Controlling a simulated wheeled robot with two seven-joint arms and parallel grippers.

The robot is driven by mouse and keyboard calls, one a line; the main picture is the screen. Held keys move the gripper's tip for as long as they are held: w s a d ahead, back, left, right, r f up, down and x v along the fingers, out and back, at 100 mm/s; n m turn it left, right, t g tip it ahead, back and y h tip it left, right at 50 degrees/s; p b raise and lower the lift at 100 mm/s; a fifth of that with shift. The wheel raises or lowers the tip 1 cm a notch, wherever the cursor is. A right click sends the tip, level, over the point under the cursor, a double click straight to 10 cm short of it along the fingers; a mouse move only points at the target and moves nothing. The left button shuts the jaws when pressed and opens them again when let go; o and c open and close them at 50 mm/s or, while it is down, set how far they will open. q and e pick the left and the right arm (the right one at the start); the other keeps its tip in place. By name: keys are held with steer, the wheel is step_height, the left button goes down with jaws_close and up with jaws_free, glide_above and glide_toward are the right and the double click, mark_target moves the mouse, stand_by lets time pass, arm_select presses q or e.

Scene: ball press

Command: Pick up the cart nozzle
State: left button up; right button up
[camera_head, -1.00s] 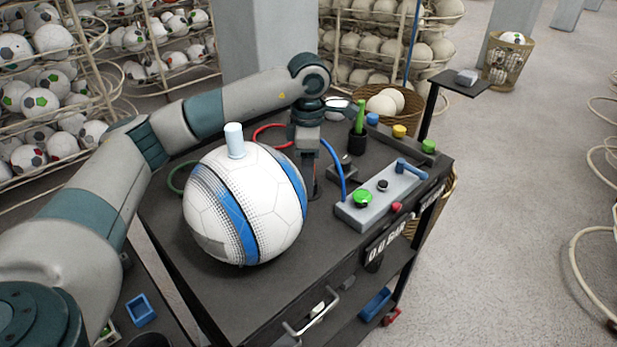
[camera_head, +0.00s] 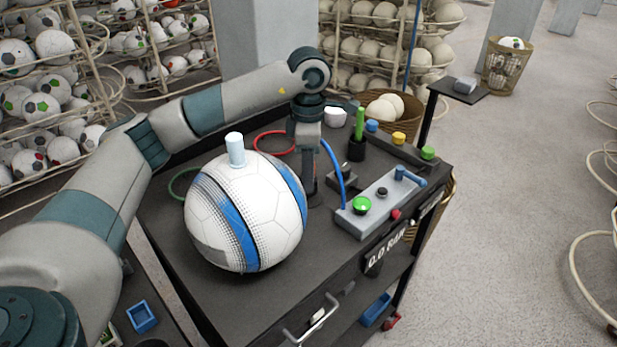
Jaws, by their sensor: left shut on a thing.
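My left gripper (camera_head: 309,168) points down over the cart top just behind and right of the ball. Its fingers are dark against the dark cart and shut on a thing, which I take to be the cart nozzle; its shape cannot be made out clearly. A low dark piece shows at the foot of the fingers. The white and blue ball (camera_head: 245,213) sits on the cart (camera_head: 290,288), with a pale cylinder (camera_head: 236,150) upright on top. My right gripper is not in view.
A grey control box (camera_head: 380,203) with a green button and blue lever stands right. A green-handled tool (camera_head: 360,124) stands upright behind. Ball racks fill the back left.

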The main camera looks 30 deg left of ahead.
arm_select(q)
steer(key=w+d+r+p, duration=0.1)
steer(key=d+r+p, duration=0.1)
steer(key=d+r, duration=0.6)
steer(key=shift+w+d, duration=0.15)
steer(key=shift+d, duration=1.7)
steer(key=shift+r, duration=0.1)
steer(key=shift+r+p, duration=0.1)
steer(key=shift+p, duration=0.2)
